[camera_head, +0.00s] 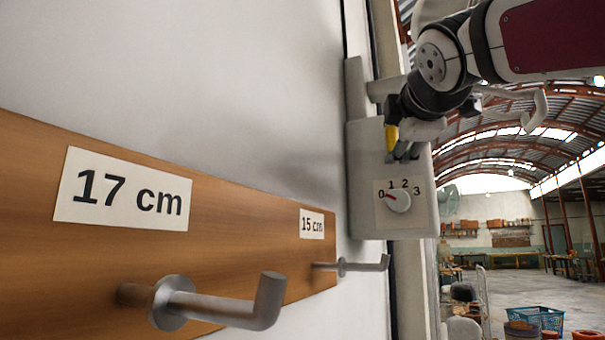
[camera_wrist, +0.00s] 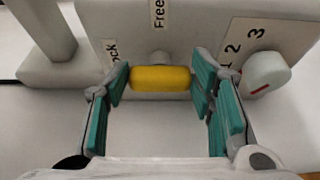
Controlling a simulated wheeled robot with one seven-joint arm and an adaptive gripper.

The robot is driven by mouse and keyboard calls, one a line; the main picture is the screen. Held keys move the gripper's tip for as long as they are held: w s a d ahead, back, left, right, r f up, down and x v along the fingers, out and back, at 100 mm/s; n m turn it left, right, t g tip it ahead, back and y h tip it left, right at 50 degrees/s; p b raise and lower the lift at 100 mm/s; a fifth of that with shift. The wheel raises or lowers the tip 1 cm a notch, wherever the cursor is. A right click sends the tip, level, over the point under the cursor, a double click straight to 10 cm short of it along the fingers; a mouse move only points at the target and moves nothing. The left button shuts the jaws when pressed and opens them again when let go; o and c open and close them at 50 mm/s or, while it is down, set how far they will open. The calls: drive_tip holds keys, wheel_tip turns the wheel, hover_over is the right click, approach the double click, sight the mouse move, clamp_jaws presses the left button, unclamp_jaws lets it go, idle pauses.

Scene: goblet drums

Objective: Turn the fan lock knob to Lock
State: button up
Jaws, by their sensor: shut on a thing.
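The fan lock knob is a yellow bar (camera_wrist: 160,78), lying level across the wrist view between the teal pads of my gripper (camera_wrist: 159,82), which is shut on it. A label ending in "ock" (camera_wrist: 112,53) is partly hidden at the knob's left. A "Free" label (camera_wrist: 157,13) is above it. In the head view, the yellow knob (camera_head: 391,137) shows partly beside my gripper (camera_head: 404,150), at the fan's pale control box (camera_head: 362,185). Which label the knob points to is not clear.
A white dial (camera_head: 398,200) marked 0 to 3 sits below my gripper, its red mark near 0. In the wrist view this dial (camera_wrist: 265,72) is close beside the right finger. A wooden board (camera_head: 40,200) with metal hooks (camera_head: 225,303) is at the left.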

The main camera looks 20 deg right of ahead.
drive_tip(key=o, duration=1.2)
drive_tip(key=shift+c, duration=0.2)
drive_tip(key=v, duration=1.2)
drive_tip(key=shift+f, duration=0.1)
